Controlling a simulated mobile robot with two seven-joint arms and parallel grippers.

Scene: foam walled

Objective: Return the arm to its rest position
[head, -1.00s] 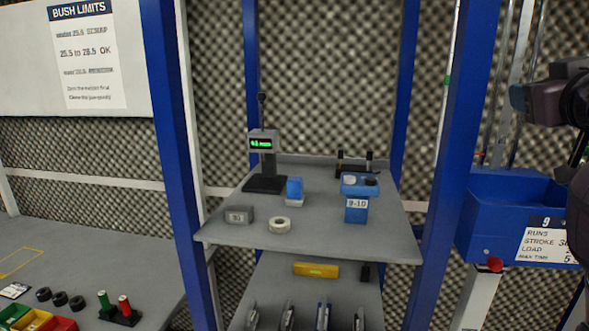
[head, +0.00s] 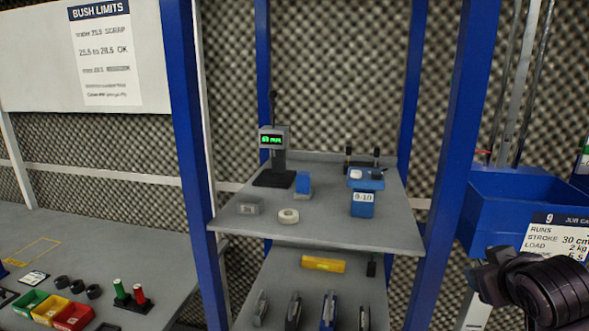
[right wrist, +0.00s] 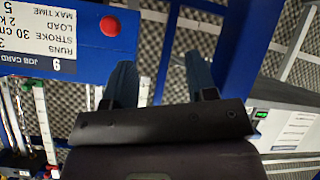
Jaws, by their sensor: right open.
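My right arm (head: 548,288) comes in at the lower right of the head view. Its gripper (head: 482,280) points left, in front of the blue machine's lower part, and its fingers are hard to make out there. In the right wrist view, the two dark fingers of the right gripper (right wrist: 162,78) stand well apart with nothing between them. Beyond them are a blue panel and the foam wall. My left gripper is in neither view.
A blue-posted rack holds a grey shelf (head: 320,232) with a gauge (head: 273,158), a blue box (head: 362,203) and a white ring (head: 288,215). The blue machine (head: 500,205) with a job card (head: 555,238) stands right. A bench (head: 140,235) with coloured bins is left.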

